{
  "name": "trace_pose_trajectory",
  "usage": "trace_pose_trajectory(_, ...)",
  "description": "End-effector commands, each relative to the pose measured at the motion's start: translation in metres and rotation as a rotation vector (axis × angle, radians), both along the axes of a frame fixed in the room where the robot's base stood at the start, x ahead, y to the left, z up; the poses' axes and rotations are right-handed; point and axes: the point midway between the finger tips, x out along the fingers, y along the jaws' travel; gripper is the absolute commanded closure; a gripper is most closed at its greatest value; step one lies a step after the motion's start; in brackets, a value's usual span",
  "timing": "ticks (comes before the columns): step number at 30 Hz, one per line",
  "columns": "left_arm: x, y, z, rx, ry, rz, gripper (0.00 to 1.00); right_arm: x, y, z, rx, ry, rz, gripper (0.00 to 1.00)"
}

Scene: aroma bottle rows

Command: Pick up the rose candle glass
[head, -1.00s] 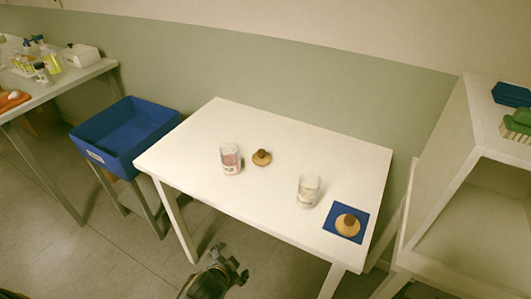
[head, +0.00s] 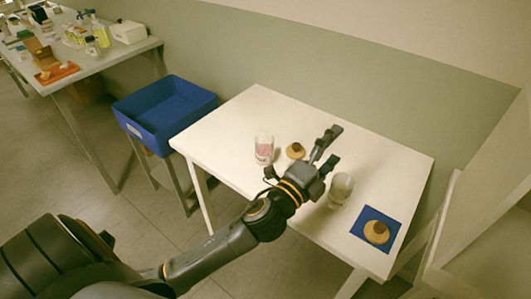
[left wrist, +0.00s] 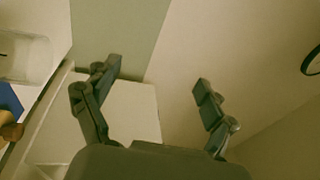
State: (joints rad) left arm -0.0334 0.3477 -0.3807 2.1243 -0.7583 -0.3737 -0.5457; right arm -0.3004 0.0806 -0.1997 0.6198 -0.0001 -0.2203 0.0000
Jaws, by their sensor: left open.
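The rose candle glass (head: 264,150) is a clear glass with pink content, standing upright on the left part of the white table (head: 258,100) in the head view. I do not make it out in the left wrist view. My left gripper (head: 331,146) is open and empty above the middle of the table, to the right of the rose glass and apart from it. Its two spread fingers also show in the left wrist view (left wrist: 157,75), with nothing between them. My right gripper is not in view.
A wooden lid (head: 295,151) lies between rose glass and gripper. A second glass with pale content (head: 340,190) stands right of my gripper. Another wooden lid (head: 376,232) sits on a blue mat (head: 362,218). A blue crate (head: 165,110) stands left of the table.

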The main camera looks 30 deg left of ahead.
Motion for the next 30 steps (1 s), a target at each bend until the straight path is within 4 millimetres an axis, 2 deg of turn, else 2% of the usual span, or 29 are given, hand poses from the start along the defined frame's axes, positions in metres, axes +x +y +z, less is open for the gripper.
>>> trace_pose_trajectory(1, 0.003, -0.02, 0.026, 0.141, -0.128, -0.065, 0.16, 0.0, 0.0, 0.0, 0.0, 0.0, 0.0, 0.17)
trace_pose_trajectory(3, -0.002, -0.055, 0.055, 0.374, -0.328, -0.166, 0.16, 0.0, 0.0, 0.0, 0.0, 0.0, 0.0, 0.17)
trace_pose_trajectory(6, -0.018, -0.103, 0.071, 0.721, -0.602, -0.309, 0.16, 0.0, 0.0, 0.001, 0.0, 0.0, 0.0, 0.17)
trace_pose_trajectory(8, -0.029, -0.126, 0.066, 0.935, -0.756, -0.393, 0.16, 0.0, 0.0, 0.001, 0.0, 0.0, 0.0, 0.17)
trace_pose_trajectory(10, -0.039, -0.144, 0.05, 1.189, -0.925, -0.496, 0.16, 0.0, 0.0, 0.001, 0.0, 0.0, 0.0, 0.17)
trace_pose_trajectory(12, -0.044, -0.151, 0.024, 1.445, -1.079, -0.606, 0.16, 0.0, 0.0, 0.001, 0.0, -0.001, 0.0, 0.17)
trace_pose_trajectory(14, -0.043, -0.145, -0.002, 1.664, -1.191, -0.711, 0.16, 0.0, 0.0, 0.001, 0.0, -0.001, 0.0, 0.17)
trace_pose_trajectory(17, -0.031, -0.112, -0.046, 2.025, -1.331, -0.92, 0.16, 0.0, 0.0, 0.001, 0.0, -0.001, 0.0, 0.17)
trace_pose_trajectory(18, -0.024, -0.091, -0.06, 2.163, -1.365, -1.018, 0.16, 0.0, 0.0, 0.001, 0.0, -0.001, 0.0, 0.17)
trace_pose_trajectory(20, -0.01, -0.05, -0.077, 2.362, -1.388, -1.185, 0.16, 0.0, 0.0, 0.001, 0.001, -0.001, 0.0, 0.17)
trace_pose_trajectory(21, -0.001, -0.02, -0.084, 2.483, -1.379, -1.307, 0.16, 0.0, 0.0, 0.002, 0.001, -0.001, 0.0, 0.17)
trace_pose_trajectory(22, 0.005, 0.004, -0.086, -2.432, 1.292, 1.331, 0.16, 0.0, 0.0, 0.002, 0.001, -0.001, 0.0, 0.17)
trace_pose_trajectory(24, 0.017, 0.058, -0.084, -2.274, 1.079, 1.364, 0.16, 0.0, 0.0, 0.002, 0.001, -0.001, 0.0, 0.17)
trace_pose_trajectory(27, 0.024, 0.124, -0.069, -2.096, 0.837, 1.423, 0.16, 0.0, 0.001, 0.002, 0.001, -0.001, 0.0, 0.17)
trace_pose_trajectory(30, 0.025, 0.166, -0.054, -1.983, 0.684, 1.473, 0.16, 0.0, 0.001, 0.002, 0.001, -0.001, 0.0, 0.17)
